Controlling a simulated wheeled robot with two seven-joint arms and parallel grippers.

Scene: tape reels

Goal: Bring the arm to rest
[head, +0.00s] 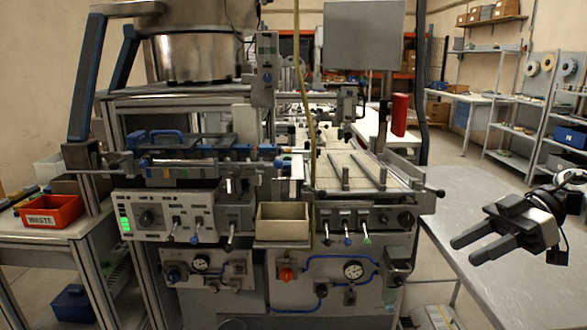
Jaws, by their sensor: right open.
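My right gripper (462,250) shows at the right of the head view, above the grey metal table (465,182). Its two dark fingers point left and are apart, with nothing between them. Its arm comes in from the right edge. My left gripper is not in view. I cannot make out a tape reel near the gripper; some round rolls (548,62) hang on the far right shelving.
A large machine (180,210) with levers and gauges fills the middle. A beige bin (283,222) sits on its front. A red bin (50,212) marked WASTE stands on the left table. The grey table's top around the gripper looks clear.

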